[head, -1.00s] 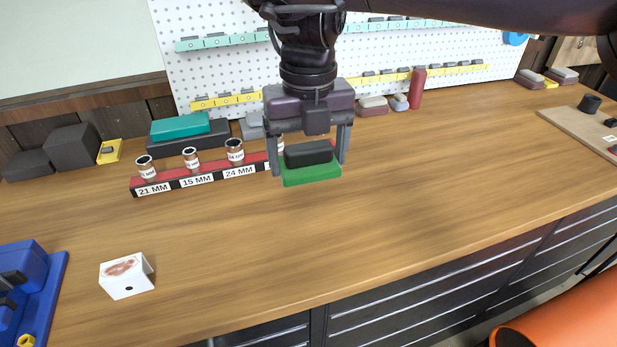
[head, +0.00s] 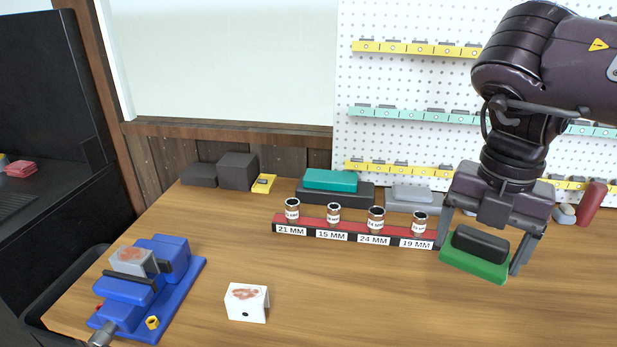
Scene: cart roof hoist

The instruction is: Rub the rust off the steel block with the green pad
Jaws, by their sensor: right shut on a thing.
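The green pad (head: 474,265) has a black grip on top. My right gripper (head: 483,254) is shut on it, with the fingers at either end of the grip. The pad is at the right of the view, and I cannot tell whether it touches the bench. The steel block (head: 131,260) is a grey block with a brown-red rust patch on top. It sits in the jaws of a blue vise (head: 175,256) at the left, well apart from the pad. My left gripper is not in view.
A white bracket-like card (head: 247,311) with a reddish picture stands on the bench between vise and pad. A red rack (head: 343,231) holds several labelled sockets. Dark boxes (head: 238,171) and a teal box (head: 331,180) stand behind. The front middle of the bench (head: 370,300) is clear.

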